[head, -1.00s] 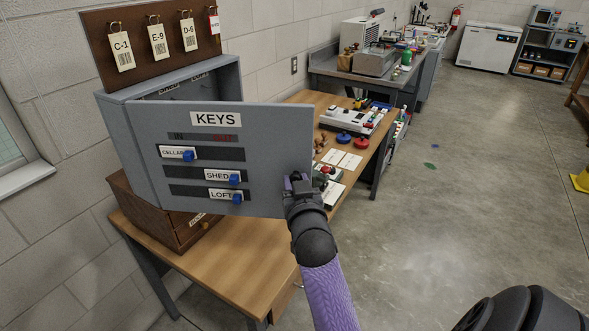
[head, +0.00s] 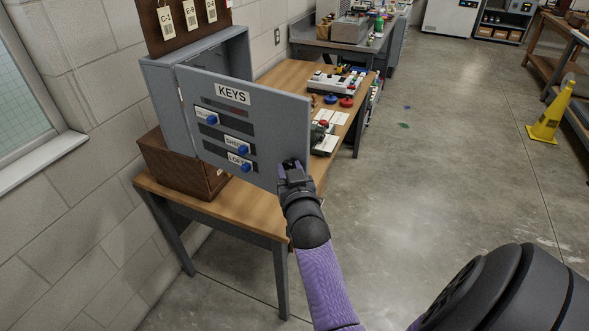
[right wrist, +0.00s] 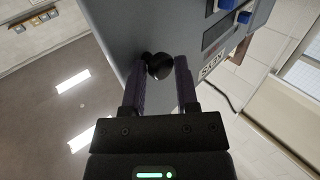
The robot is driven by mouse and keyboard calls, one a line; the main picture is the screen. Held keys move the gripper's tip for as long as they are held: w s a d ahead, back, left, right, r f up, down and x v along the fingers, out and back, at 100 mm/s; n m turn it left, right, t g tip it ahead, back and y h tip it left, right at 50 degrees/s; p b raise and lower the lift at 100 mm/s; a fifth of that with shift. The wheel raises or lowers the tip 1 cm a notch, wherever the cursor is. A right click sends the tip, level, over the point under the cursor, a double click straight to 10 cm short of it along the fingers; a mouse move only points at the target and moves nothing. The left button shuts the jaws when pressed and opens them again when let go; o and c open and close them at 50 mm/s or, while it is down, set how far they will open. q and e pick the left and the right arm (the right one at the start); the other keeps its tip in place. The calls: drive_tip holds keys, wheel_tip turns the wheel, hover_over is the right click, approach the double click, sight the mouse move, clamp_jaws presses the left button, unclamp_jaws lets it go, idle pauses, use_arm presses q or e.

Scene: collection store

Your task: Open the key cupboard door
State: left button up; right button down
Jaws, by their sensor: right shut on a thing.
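The grey key cupboard (head: 168,100) stands on a brown wooden box on the desk against the wall. Its door (head: 275,125), labelled KEYS, is hinged at the left and stands partly open, swung out from the body. Sliders with blue knobs and labels are on its front. My right gripper (head: 291,166) is at the door's lower free corner. The door hides most of the cupboard's inside. My left gripper is not in view.
The wooden desk (head: 210,208) carries the brown box (head: 172,163), a white device (head: 335,82) and red and blue round pieces behind the door. A tag board (head: 188,38) is above the cupboard. The concrete floor to the right is clear up to a yellow cone (head: 549,115).

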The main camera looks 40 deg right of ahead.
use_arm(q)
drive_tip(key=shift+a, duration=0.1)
use_arm(e)
drive_tip(key=shift+w+a+r, duration=0.2)
drive_tip(key=shift+a+r, duration=0.1)
drive_tip(key=shift+a, duration=0.1)
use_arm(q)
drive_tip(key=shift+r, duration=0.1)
use_arm(e)
drive_tip(key=shift+d, duration=0.1)
drive_tip(key=c, duration=0.7)
unclamp_jaws()
drive_tip(key=shift+w, duration=0.15)
drive_tip(key=o, duration=0.3)
drive_tip(key=shift+w+a+f, duration=0.1)
drive_tip(key=shift+w+a, duration=0.15)
drive_tip(key=shift+w, duration=0.1)
drive_tip(key=shift+s, duration=0.1)
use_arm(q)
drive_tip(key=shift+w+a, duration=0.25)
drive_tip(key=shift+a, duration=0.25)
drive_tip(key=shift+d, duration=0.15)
